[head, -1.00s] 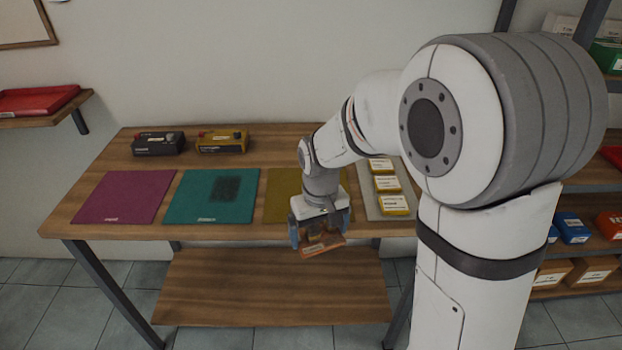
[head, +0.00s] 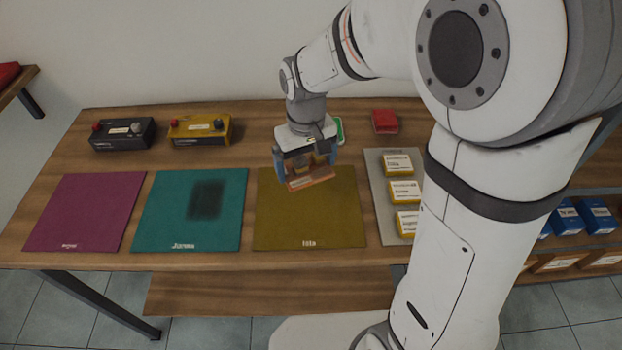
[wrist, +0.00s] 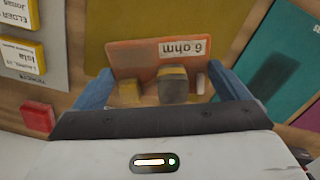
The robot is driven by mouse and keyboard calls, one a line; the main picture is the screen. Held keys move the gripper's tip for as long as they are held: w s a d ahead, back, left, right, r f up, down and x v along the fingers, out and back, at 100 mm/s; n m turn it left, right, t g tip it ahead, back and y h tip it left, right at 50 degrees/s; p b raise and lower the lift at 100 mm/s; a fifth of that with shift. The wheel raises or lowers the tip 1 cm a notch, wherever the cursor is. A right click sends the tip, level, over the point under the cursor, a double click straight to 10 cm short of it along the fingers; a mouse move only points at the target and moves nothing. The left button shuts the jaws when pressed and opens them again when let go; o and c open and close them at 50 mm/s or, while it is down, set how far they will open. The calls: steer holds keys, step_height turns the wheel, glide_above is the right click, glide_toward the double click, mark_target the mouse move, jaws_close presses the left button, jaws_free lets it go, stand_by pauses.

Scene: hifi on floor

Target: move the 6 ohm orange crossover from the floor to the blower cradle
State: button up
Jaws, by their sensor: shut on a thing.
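The orange crossover (head: 312,181) is a flat orange board, held in my gripper (head: 305,172) above the upper part of the mustard mat (head: 310,222). In the wrist view the crossover (wrist: 135,58) shows a white "6 ohm" label, a dark-and-yellow part and smaller parts. The blue fingers of my gripper (wrist: 160,86) are shut on its two sides. I cannot make out a blower cradle for certain in either view.
Teal (head: 165,225) and magenta (head: 80,215) mats lie left. Black (head: 122,134) and yellow (head: 200,130) units stand behind. A grey tray (head: 378,222) holds yellow boxes at right. A green-edged thing (head: 339,128), partly hidden, and a red block (head: 384,121) lie behind.

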glide_above(307, 199)
step_height(307, 199, down, 6)
steer(key=shift+r+p, duration=0.1)
steer(key=shift+p, duration=0.35)
steer(key=shift+f, duration=2)
steer(key=shift+f, duration=0.15)
steer(key=o, duration=0.7)
